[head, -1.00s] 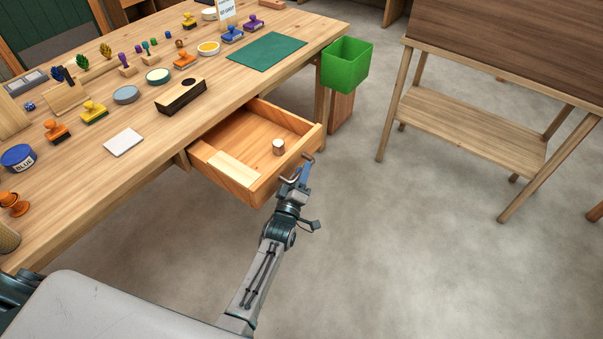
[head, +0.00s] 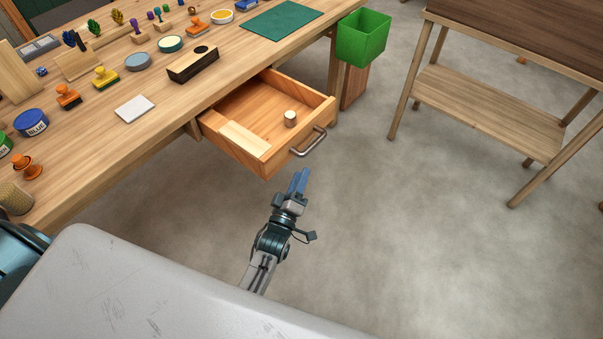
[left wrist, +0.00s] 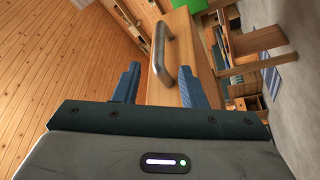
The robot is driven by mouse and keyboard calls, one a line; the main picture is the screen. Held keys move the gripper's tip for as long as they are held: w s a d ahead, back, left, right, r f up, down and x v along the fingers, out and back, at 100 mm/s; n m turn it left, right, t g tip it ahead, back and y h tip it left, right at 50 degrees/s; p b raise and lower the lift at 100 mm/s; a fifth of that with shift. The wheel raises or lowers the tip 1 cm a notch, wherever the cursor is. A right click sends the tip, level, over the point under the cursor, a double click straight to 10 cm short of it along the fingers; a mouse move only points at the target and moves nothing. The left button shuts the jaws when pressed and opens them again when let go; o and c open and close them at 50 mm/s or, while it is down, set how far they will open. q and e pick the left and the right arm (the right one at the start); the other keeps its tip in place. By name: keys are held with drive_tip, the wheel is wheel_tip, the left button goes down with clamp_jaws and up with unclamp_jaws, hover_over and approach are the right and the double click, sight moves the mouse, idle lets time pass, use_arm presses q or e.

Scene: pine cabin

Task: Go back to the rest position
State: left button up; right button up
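My left gripper (head: 298,178) has blue fingers and is in front of the pulled-out drawer (head: 225,138), a little below its metal handle (head: 308,142) in the head view. In the left wrist view the two fingers (left wrist: 160,78) stand apart with nothing between their tips. The handle (left wrist: 160,48) is beyond them, apart from the fingers. My right gripper is in neither view.
The wooden desk (head: 110,147) holds several stamps and ink pads. The open drawer holds a small pale cylinder (head: 291,118). A green bin (head: 362,40) is at the desk's right end. A wooden stand (head: 490,105) is at the right, with clear floor (head: 430,240) before it.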

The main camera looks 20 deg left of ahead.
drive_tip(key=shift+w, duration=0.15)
